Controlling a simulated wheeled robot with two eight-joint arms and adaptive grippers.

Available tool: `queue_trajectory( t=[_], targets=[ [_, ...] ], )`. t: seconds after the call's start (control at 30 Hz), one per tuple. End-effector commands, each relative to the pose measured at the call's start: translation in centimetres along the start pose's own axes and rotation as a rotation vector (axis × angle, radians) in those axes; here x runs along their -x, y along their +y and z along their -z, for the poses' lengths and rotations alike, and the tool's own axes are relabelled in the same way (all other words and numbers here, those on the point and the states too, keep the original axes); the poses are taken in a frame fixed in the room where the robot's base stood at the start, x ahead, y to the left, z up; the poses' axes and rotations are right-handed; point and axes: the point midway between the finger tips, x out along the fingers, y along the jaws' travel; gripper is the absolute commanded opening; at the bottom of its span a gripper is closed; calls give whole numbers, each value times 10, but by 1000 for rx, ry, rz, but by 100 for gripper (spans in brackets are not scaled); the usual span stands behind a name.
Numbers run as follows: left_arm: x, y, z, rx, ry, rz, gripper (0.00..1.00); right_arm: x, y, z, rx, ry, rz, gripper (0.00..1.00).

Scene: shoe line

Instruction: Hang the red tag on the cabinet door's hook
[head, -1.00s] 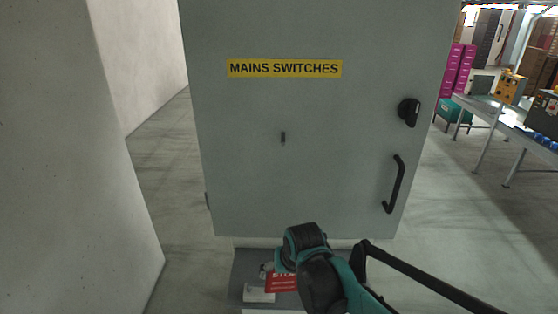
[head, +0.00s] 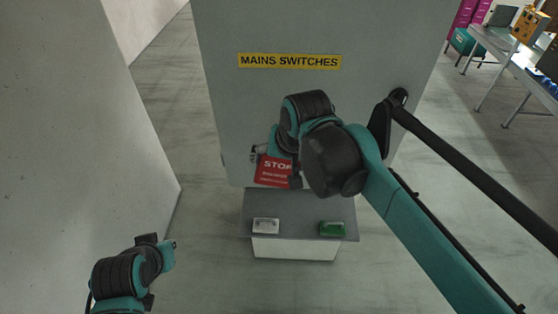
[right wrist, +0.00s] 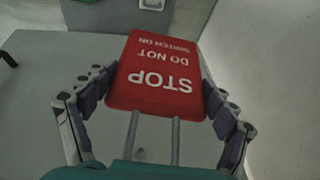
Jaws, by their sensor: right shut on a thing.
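The red tag (head: 272,172), with white STOP lettering, is in front of the lower part of the grey cabinet door (head: 235,110). My right gripper (head: 275,160) holds it. In the right wrist view, the fingers of this gripper (right wrist: 158,88) are on both sides of the tag (right wrist: 155,70), whose lettering shows upside down there. My right wrist covers the middle of the door, and the door's hook is hidden in the head view. My left arm's end (head: 160,254) is at the lower left, away from the door; its fingers are not clear.
A yellow MAINS SWITCHES label (head: 289,61) is on the door. A low grey stand (head: 292,222) in front of the cabinet bears a white item (head: 265,226) and a green item (head: 332,229). A wall (head: 80,150) rises at left. A bench (head: 500,60) stands at far right.

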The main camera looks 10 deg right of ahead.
Motion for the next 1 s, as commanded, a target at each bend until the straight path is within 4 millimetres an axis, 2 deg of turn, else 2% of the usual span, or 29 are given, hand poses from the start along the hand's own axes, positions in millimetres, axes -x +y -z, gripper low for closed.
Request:
queue_trajectory(
  t=[1.0],
  targets=[
    [-16,0,-11,0,0,0,0,-30,1,58,-1,0,0,55]
  ],
)
